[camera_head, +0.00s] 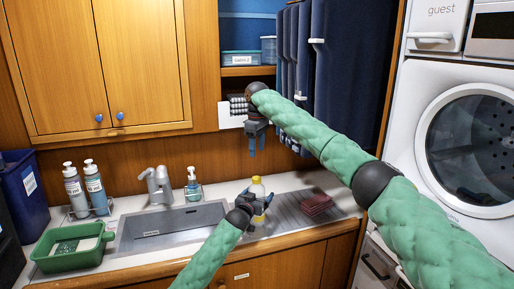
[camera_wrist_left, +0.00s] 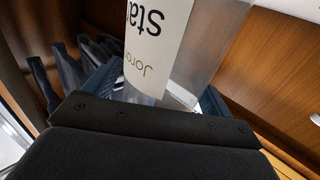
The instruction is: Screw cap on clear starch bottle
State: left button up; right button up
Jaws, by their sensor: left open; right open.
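The clear starch bottle (camera_head: 258,190) stands upright on the counter at the right of the sink, with yellow at its top; whether that is a seated cap I cannot tell. In the left wrist view the clear bottle (camera_wrist_left: 205,55) fills the upper middle, its white label partly showing "Sta". My left gripper (camera_head: 256,208) is open with its dark blue fingers on either side of the bottle; contact is unclear. My right gripper (camera_head: 257,148) points down, open, above the bottle with a gap between. I see no separate cap.
The sink (camera_head: 170,226) and tap (camera_head: 158,185) are to the left. Dark red folded cloths (camera_head: 316,202) lie on the drainboard at right. A green tub (camera_head: 72,246) sits at the far left.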

notch_tip(320, 180, down, 3)
jog(key=b, duration=0.2)
jog(key=shift+b, duration=0.3)
pick_arm(q)
jog(key=v, duration=0.7)
jog(key=shift+s, duration=0.15)
